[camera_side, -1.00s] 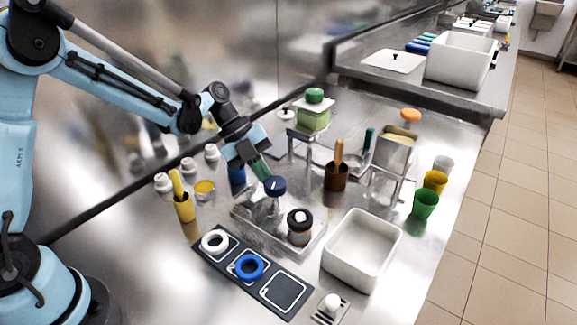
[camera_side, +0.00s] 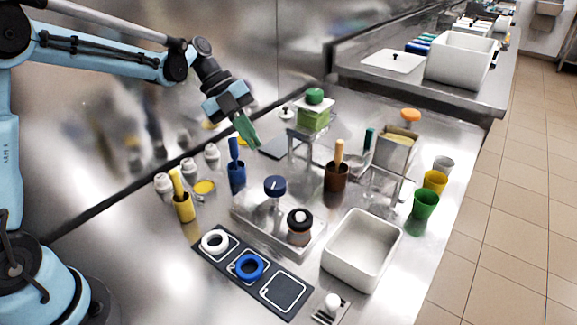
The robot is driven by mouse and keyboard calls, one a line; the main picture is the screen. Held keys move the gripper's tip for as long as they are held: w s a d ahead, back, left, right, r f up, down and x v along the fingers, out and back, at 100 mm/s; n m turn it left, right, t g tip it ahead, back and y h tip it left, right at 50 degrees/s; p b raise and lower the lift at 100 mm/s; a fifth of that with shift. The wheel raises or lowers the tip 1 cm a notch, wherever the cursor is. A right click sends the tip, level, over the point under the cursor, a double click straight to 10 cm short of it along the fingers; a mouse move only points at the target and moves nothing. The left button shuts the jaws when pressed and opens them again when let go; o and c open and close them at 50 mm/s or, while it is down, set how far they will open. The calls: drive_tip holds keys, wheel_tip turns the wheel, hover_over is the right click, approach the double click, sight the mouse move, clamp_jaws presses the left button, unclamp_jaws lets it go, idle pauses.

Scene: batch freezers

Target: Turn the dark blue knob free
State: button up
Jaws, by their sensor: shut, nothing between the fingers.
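The dark blue knob (camera_side: 275,186) sits on top of a clear stand on a shallow metal tray (camera_side: 243,222) at the middle of the bench. A light mark shows on its top. My gripper (camera_side: 252,143), with green fingers, is shut and empty. It hangs in the air above and to the left of the knob, clear of it. Nothing hides the knob's top.
A black-topped jar (camera_side: 299,223) stands on the tray right of the knob. A blue cup with a handle (camera_side: 236,178) and a brown cup (camera_side: 336,178) flank it. A green-lidded container (camera_side: 313,117) stands behind on a raised stand. A white bin (camera_side: 329,262) is at front right.

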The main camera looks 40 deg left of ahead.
drive_tip(key=shift+o, duration=1.1)
drive_tip(key=shift+r, duration=0.2)
drive_tip(key=shift+o, duration=1.2)
drive_tip(key=shift+d+r+n, duration=0.1)
drive_tip(key=shift+d+n, duration=0.05)
drive_tip(key=shift+n, duration=0.25)
drive_tip(key=o, duration=0.8)
drive_tip(key=d+n+y, duration=0.1)
drive_tip(key=n, duration=0.1)
drive_tip(key=s+d+r+n+g+y, duration=0.1)
drive_tip(key=d+n, duration=0.1)
drive_tip(key=n, duration=0.1)
drive_tip(key=d+r+n+y, duration=0.1)
drive_tip(key=n, duration=0.2)
drive_tip(key=shift+s+d+r, duration=0.15)
drive_tip(key=shift+d+r, duration=0.1)
drive_tip(key=shift+d, duration=0.1)
drive_tip(key=n+y, duration=0.4)
drive_tip(key=n, duration=0.9)
approach(274, 182)
wheel_tip(274, 182, down, 9)
drive_tip(key=shift+s+d+r, duration=0.1)
drive_tip(key=shift+d, duration=0.05)
